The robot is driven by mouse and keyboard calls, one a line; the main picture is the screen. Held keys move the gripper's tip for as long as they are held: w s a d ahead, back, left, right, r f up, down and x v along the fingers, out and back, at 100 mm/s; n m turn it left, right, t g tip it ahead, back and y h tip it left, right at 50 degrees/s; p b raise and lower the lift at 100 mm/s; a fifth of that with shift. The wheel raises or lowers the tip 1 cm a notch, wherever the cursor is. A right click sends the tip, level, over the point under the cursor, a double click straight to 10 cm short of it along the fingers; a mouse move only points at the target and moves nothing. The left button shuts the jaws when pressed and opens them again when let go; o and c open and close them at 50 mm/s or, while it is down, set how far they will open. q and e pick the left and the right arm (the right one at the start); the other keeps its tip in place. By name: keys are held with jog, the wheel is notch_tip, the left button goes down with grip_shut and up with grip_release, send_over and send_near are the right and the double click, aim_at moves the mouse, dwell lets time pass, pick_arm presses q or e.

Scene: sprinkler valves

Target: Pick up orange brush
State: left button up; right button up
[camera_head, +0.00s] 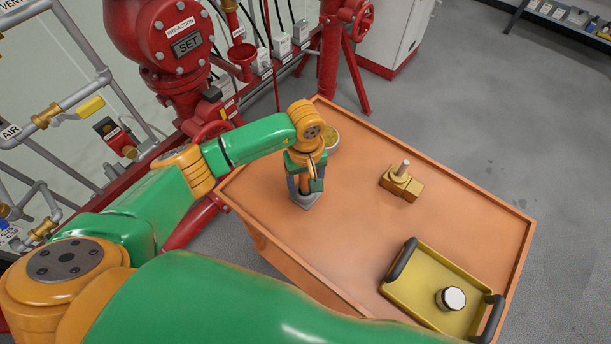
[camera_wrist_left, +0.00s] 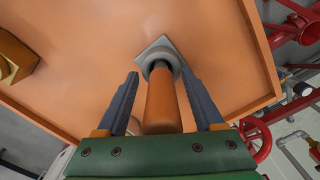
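The orange brush (camera_wrist_left: 161,105) shows in the left wrist view as an orange cylindrical handle with a grey collar, on a square grey base (camera_wrist_left: 160,46) on the orange table. In the head view the grey base (camera_head: 304,201) shows below my left gripper (camera_head: 305,188), near the table's left edge; the gripper hides most of the handle. The left gripper (camera_wrist_left: 160,75) is open, with one finger on each side of the handle. A gap shows at the left finger; contact at the right finger is unclear. My right gripper is not in view.
The orange table (camera_head: 350,250) also bears a brass fitting (camera_head: 401,184), a round yellowish item (camera_head: 332,139) behind the gripper, and a yellow tray (camera_head: 418,289) with black handles holding a white-topped knob (camera_head: 451,298). Red pipework (camera_head: 160,40) stands along the left. The table's middle is clear.

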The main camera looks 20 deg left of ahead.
pick_arm(q)
jog(key=c, duration=0.3)
jog(key=shift+s+r, duration=0.2)
jog(key=shift+s, duration=0.05)
grip_shut()
jog(key=shift+w, duration=0.2)
